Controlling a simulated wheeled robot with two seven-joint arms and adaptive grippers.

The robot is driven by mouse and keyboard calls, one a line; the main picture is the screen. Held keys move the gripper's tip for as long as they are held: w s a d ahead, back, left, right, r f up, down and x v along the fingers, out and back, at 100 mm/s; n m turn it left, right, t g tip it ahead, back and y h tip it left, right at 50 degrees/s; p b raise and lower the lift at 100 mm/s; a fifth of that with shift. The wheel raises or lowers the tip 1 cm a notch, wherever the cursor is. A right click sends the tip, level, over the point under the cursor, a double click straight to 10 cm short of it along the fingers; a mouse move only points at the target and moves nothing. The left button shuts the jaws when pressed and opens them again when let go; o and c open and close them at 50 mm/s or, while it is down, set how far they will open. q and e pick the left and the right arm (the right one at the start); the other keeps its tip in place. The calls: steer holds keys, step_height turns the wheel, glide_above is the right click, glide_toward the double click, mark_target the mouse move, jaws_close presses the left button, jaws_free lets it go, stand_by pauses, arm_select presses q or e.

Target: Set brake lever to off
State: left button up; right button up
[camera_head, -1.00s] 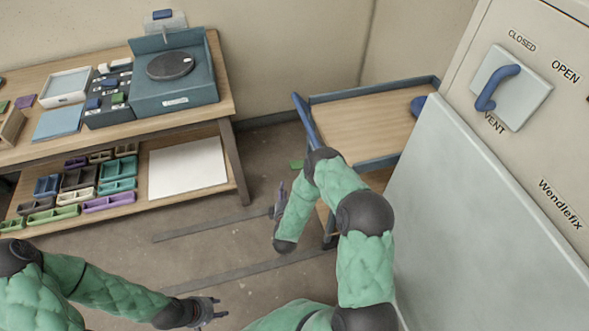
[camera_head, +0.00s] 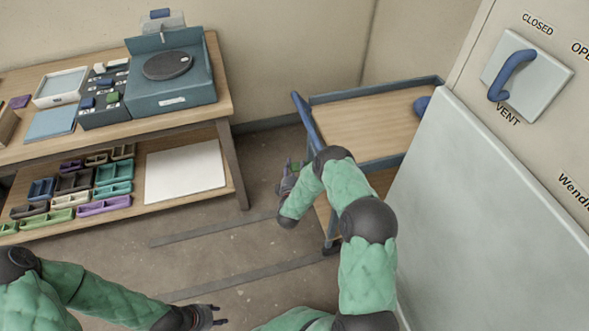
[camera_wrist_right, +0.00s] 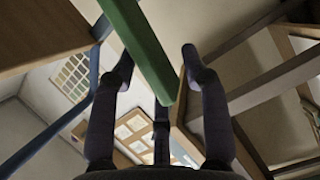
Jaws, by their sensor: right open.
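The brake lever appears to be the green bar (camera_wrist_right: 140,50) on the cart, running between the open fingers of my right gripper (camera_wrist_right: 158,62) in the right wrist view. Its small green end (camera_head: 296,166) shows in the head view, partly hidden by my right gripper (camera_head: 288,178), at the cart's left side. Whether the fingers touch the bar I cannot tell. The cart (camera_head: 365,165) has a wooden top and blue rails. My left gripper (camera_head: 207,316) is low at the bottom, away from the cart; its finger opening is unclear.
A workbench (camera_head: 225,150) with a turntable and trays stands at left. A kiln-like cabinet (camera_head: 470,190) with a blue lever (camera_head: 510,75) stands at right. The blue cart handle (camera_head: 305,118) rises beside my right arm. Floor between bench and cart is clear.

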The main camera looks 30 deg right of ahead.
steer(key=shift+w+d, duration=0.1)
steer(key=shift+w, duration=0.05)
jaws_close()
steer(key=shift+r, duration=0.1)
